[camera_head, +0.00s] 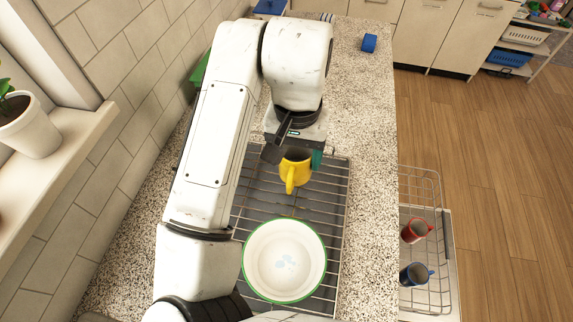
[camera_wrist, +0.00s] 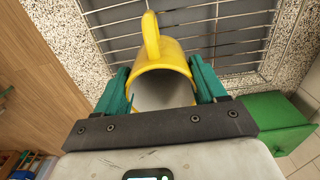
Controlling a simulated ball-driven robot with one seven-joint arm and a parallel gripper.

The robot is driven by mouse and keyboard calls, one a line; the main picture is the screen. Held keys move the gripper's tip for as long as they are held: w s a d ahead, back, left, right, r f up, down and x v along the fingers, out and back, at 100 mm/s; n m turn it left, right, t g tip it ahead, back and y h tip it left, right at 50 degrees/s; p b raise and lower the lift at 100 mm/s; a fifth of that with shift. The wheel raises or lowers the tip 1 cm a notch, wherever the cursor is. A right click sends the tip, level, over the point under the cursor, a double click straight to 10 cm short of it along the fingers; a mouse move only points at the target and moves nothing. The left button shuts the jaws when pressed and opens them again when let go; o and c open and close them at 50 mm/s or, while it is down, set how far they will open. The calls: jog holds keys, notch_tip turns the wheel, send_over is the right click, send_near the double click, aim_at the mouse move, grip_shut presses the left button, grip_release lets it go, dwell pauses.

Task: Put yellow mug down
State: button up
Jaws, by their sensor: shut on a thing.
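The yellow mug (camera_head: 294,170) is held by my gripper (camera_head: 294,158) over the far part of the metal drying rack (camera_head: 338,215) on the speckled counter. In the wrist view the mug (camera_wrist: 160,62) sits between the two teal fingers of my gripper (camera_wrist: 160,88), one on each side. Its open mouth faces the wrist camera and its handle points away, toward the rack bars (camera_wrist: 235,32). I cannot tell whether the mug touches the rack.
A white bowl with a green rim (camera_head: 284,260) stands on the near part of the rack. A blue object (camera_head: 369,43) lies at the far counter. A red mug (camera_head: 416,231) and a blue mug (camera_head: 415,275) are in a lower wire rack (camera_head: 445,250) at right. A green box (camera_wrist: 275,122) shows in the wrist view.

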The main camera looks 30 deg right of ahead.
aim_at(287, 169)
jog(key=shift+w+a+f, duration=0.35)
jog(key=shift+a+f, duration=0.1)
jog(key=shift+f, duration=0.3)
jog(key=shift+w+a+f, duration=0.15)
jog(key=shift+f, duration=1.55)
jog(key=shift+f, duration=0.1)
jog(key=shift+f, duration=0.1)
jog(key=o, duration=1.3)
jog(key=shift+c, duration=0.2)
notch_tip(287, 169, up, 12)
jog(key=shift+r, duration=0.2)
